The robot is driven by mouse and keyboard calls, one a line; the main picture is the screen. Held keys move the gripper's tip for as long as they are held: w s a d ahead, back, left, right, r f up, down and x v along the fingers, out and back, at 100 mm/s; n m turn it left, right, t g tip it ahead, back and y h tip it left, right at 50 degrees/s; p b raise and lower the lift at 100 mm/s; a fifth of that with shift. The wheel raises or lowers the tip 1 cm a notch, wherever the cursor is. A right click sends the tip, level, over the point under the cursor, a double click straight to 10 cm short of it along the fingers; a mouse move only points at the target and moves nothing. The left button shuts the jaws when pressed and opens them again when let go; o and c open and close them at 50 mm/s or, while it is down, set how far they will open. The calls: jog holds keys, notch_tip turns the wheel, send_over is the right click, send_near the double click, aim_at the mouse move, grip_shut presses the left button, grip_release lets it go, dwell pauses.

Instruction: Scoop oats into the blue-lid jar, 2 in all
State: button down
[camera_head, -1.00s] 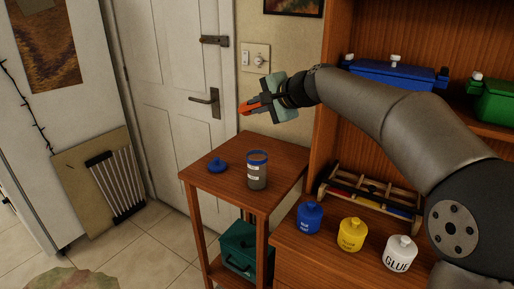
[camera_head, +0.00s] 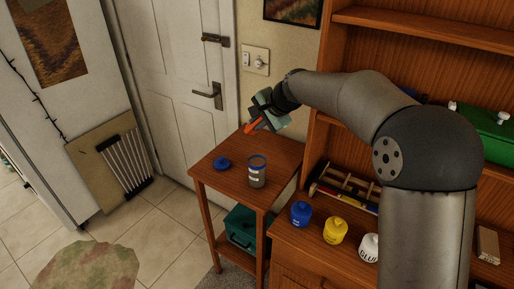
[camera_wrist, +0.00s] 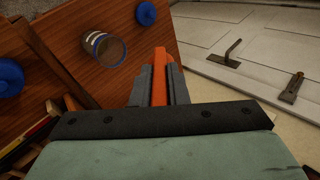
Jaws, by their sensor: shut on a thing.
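An open clear jar with a blue rim (camera_head: 257,172) stands upright on the small wooden side table (camera_head: 219,172). Its contents look greyish brown, and it also shows in the wrist view (camera_wrist: 104,48). A blue lid (camera_head: 222,163) lies on the table left of the jar, also in the wrist view (camera_wrist: 146,13). My gripper (camera_head: 256,122) is shut on a slim orange thing (camera_wrist: 159,78), perhaps a scoop; its far end is not clear. It is above the table's back edge, apart from the jar. I cannot make out a separate oats container.
A blue pot (camera_head: 300,215), a yellow pot (camera_head: 335,232) and a white glue pot (camera_head: 369,247) stand on the workbench at right, before a wooden tool rack (camera_head: 345,188). A green box (camera_head: 240,228) sits on the table's lower shelf. The door (camera_head: 175,90) is behind.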

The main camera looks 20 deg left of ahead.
jog(key=shift+a+r+p, duration=0.15)
jog(key=shift+r+p, duration=0.35)
jog(key=shift+p, duration=0.15)
jog(key=shift+g+h+p, duration=0.35)
jog(key=shift+g+h, duration=0.05)
jog(key=shift+h, duration=0.4)
jog(key=shift+f+g+h+b, duration=0.3)
jog(key=shift+h+b, duration=0.05)
jog(key=shift+h, duration=0.05)
jog(key=g+h, duration=0.1)
jog(key=h, duration=0.1)
jog(key=g+h, duration=0.1)
jog(key=h, duration=0.1)
jog(key=shift+w+r, duration=0.1)
jog(key=shift+r, duration=0.2)
jog(key=shift+r+h, duration=0.15)
jog(key=shift+h, duration=0.15)
jog(key=shift+d, duration=0.2)
